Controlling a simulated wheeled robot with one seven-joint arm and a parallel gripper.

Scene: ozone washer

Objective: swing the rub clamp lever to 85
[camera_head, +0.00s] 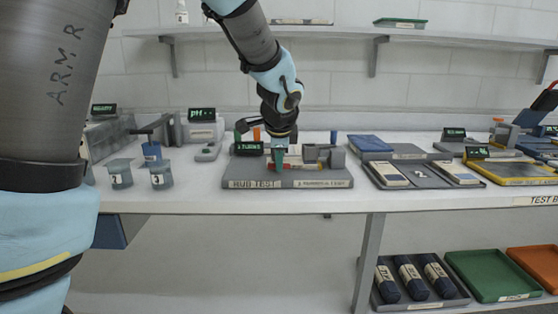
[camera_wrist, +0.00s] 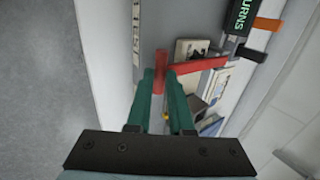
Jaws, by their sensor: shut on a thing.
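The rub test station (camera_head: 330,184) is a grey base on the bench, labelled "RUB TEST". Its red clamp lever (camera_wrist: 200,66) shows in the wrist view as a bar reaching right from an upright red handle. In the head view a little of the red lever (camera_head: 312,167) shows low beside the gripper. My gripper (camera_head: 278,160) comes down from above at the station's left-middle. In the wrist view its green fingers (camera_wrist: 160,76) are shut on the red handle, one on each side. The lever's pivot and any angle scale cannot be made out.
A small display (camera_head: 248,148) and an orange peg (camera_head: 256,135) stand behind the lever. Grey blocks (camera_head: 325,155) stand to its right. Numbered beakers (camera_head: 162,176) are left of the station, and a tray with pale blocks (camera_head: 422,176) is right.

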